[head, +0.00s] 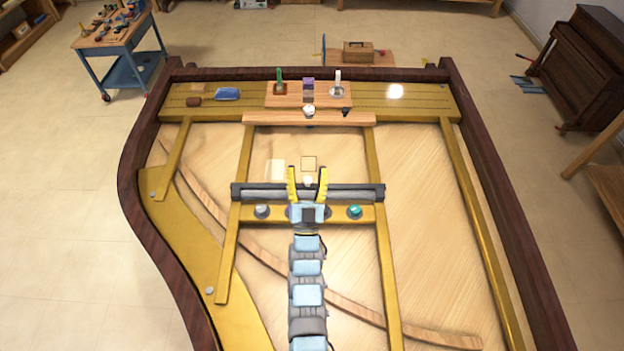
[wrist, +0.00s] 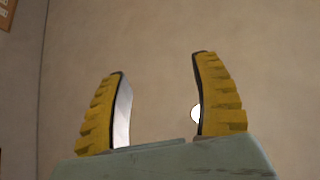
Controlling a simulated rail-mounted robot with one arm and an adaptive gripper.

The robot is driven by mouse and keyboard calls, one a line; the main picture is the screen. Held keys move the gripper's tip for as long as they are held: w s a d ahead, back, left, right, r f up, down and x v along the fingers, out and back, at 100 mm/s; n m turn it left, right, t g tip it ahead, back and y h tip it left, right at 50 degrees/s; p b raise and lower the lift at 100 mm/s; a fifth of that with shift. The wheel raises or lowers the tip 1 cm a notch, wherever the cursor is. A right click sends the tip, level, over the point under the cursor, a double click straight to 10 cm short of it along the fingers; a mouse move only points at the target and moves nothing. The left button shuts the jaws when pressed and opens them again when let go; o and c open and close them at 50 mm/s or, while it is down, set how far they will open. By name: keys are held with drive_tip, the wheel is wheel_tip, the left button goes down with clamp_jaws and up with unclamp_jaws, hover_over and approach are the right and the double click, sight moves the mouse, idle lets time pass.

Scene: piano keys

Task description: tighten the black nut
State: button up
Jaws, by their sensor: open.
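My gripper (head: 307,172) is open, its two yellow ridged fingers spread above the dark crossbar (head: 360,192) inside the piano frame. In the wrist view my gripper (wrist: 160,75) shows nothing held between the fingers, only a plain wall behind. A small black piece (head: 346,112) sits on the wooden ledge at the back, well beyond the gripper. It may be the black nut, but it is too small to tell. A small white round thing (head: 308,181) appears between the fingers in the head view; its depth is unclear.
A wooden board (head: 330,97) carries a green-handled tool (head: 279,82), a purple block (head: 308,86) and a white upright piece (head: 338,84). A white knob (head: 308,111) stands at its front. A grey knob (head: 262,211) and teal knob (head: 354,211) flank my arm. Dark rims (head: 490,200) bound the frame.

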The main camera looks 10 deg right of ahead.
drive_tip(key=shift+t, duration=0.6)
drive_tip(key=shift+s+a+r+p, duration=0.2)
drive_tip(key=shift+s+r, duration=0.15)
drive_tip(key=shift+s, duration=0.5)
drive_tip(key=shift+s+a+r+p, duration=0.15)
drive_tip(key=shift+s+r, duration=0.25)
drive_tip(key=shift+s, duration=0.5)
drive_tip(key=shift+s+a+r+p, duration=0.1)
drive_tip(key=shift+s+a+r, duration=0.2)
drive_tip(key=shift+s, duration=0.55)
drive_tip(key=shift+d, duration=0.1)
